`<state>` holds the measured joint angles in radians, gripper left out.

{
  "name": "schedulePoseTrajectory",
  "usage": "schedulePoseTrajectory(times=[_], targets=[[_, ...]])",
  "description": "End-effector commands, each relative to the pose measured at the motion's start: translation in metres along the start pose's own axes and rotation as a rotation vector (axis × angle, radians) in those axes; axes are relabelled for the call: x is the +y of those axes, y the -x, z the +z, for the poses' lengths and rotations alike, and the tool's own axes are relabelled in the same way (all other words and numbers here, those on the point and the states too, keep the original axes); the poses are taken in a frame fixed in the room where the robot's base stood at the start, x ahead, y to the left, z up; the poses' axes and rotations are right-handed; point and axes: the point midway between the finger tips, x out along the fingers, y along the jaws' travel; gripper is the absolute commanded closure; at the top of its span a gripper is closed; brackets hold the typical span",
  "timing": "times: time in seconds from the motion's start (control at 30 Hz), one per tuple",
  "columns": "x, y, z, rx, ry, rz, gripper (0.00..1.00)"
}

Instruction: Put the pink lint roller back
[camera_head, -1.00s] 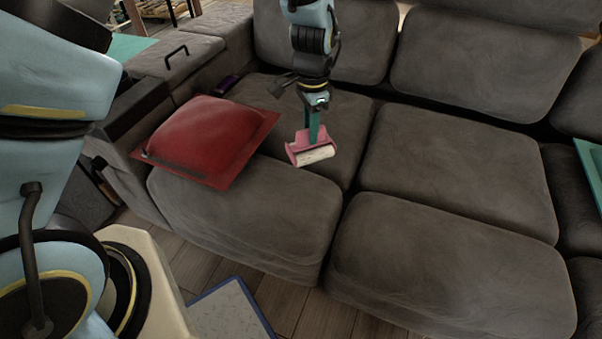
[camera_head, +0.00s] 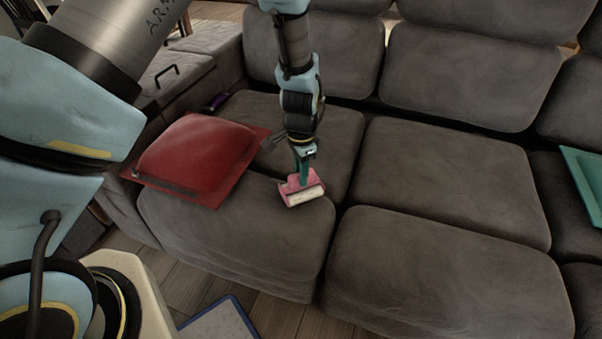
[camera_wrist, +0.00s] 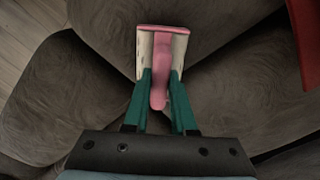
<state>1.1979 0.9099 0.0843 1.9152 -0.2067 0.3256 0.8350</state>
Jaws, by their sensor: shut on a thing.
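The pink lint roller (camera_head: 300,189) has a pink frame and a white roll. My gripper (camera_head: 301,172) is shut on it, over the left part of the grey sofa. In the wrist view the lint roller (camera_wrist: 162,45) sits between the green fingers of my gripper (camera_wrist: 160,88), which close around its pink handle. The white roll shows on both sides of the handle. The roller is at or just above the sofa seat (camera_head: 240,228); I cannot tell whether it touches.
A red cushion (camera_head: 195,155) lies on the seat to the left of the roller. A dark purple item (camera_head: 217,102) lies behind it. A teal item (camera_head: 585,185) is at the far right. A blue-edged panel (camera_head: 218,322) is on the floor. The right seats (camera_head: 450,195) are clear.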

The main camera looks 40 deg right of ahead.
Motion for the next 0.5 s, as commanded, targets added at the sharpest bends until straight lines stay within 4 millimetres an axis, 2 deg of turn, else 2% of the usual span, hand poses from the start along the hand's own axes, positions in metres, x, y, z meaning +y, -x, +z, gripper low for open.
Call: schedulePoseTrajectory(times=[0.07, 0.1, 0.3, 0.37, 0.5], targets=[[0.0000, -0.0032, 0.0001, 0.000, 0.000, 0.000, 1.00], [0.0001, -0.0025, 0.0000, 0.000, 0.000, 0.000, 0.72], [0.0001, -0.0022, 0.0001, 0.000, 0.000, 0.000, 0.50], [0.0000, -0.0022, 0.0001, 0.000, 0.000, 0.000, 0.46], [0.0000, -0.0021, 0.0001, 0.000, 0.000, 0.000, 0.46]])
